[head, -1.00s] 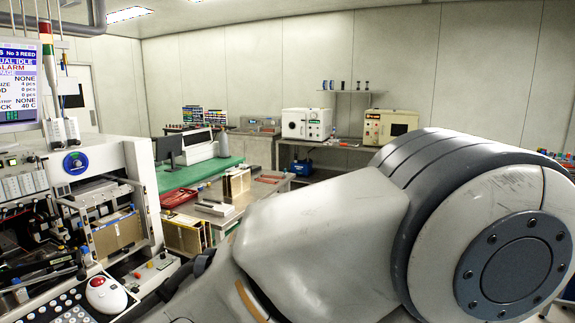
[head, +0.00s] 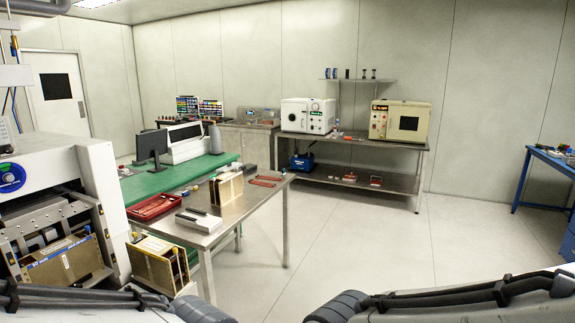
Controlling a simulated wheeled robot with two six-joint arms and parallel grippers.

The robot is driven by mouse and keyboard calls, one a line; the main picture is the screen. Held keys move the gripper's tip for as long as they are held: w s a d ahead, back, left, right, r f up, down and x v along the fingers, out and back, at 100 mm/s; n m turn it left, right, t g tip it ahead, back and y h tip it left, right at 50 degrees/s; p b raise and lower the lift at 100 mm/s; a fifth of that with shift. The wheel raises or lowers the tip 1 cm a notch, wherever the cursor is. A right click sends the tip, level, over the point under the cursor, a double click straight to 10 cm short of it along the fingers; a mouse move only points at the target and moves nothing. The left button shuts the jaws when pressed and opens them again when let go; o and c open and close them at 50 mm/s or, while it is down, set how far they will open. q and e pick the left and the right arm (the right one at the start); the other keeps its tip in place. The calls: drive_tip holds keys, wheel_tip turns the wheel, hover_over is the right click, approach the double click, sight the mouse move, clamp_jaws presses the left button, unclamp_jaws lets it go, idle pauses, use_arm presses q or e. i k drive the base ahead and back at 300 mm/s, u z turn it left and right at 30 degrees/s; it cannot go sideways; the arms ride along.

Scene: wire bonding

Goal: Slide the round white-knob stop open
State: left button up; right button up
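I cannot make out a round white-knob stop in the head view. The machine (head: 55,165) at the left edge has a blue round dial (head: 12,177) on its white front and a slotted magazine (head: 70,262) in its bay. A second magazine (head: 158,265) stands just right of it. Parts of my two arms show along the bottom edge, but neither gripper is in view.
A steel table (head: 240,212) holds a red tray (head: 155,206), a white block (head: 198,221) and another magazine (head: 227,190). A green bench (head: 165,180) lies behind it. A white oven (head: 307,115) and a cream oven (head: 399,120) stand at the back.

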sight(229, 185)
drive_tip(key=z, duration=0.35)
drive_tip(key=i, duration=1.2)
drive_tip(key=u, duration=0.3)
drive_tip(key=i, duration=1.55)
drive_tip(key=u, duration=0.65)
